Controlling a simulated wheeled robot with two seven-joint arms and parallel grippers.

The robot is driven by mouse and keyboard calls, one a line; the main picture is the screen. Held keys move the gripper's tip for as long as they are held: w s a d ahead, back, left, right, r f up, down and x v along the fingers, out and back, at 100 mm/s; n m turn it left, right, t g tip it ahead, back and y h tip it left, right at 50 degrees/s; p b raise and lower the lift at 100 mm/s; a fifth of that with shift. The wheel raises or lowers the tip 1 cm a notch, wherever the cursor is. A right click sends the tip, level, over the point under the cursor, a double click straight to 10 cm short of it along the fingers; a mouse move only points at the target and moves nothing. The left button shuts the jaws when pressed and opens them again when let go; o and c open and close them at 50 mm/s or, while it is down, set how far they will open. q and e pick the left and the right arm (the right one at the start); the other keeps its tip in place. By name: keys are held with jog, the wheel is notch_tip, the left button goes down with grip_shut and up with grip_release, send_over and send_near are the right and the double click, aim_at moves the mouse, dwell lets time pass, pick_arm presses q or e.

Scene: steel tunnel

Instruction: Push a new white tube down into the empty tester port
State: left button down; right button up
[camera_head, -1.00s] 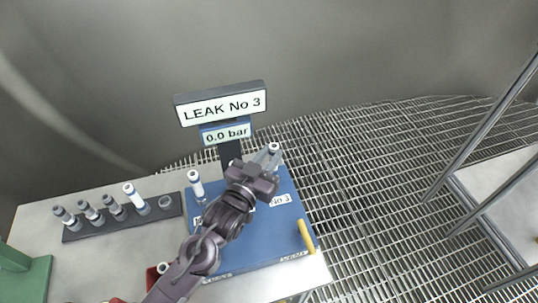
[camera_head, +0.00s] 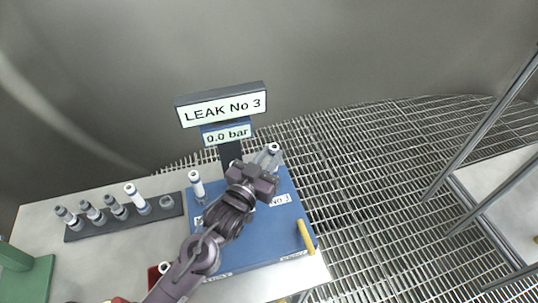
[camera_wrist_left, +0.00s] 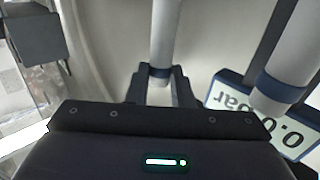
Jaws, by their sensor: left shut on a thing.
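The blue tester (camera_head: 262,245) stands on the bench, its sign reading "LEAK No 3" and its display (camera_head: 226,134) "0.0 bar". The held tube also shows between the fingers in the left wrist view (camera_wrist_left: 163,30). Another white tube (camera_head: 197,186) with a blue band stands upright at the tester's left side. My right gripper is not in view.
A dark rack (camera_head: 100,227) at the left holds several grey-topped tubes and one white tube (camera_head: 135,198); its right hole (camera_head: 166,202) looks empty. A yellow handle (camera_head: 306,236) is on the tester's right edge. A green object (camera_head: 30,280) stands front left. Grating lies right of the bench.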

pick_arm(q)
jog(key=shift+f+b, duration=0.95)
jog(key=shift+f, duration=0.7)
jog(key=c, duration=1.2)
grip_release()
jog(key=b+v, duration=0.1)
jog(key=v, duration=0.6)
jog(key=shift+s+a+b, duration=0.15)
jog(key=shift+s+b, duration=0.15)
jog(key=shift+s, duration=0.05)
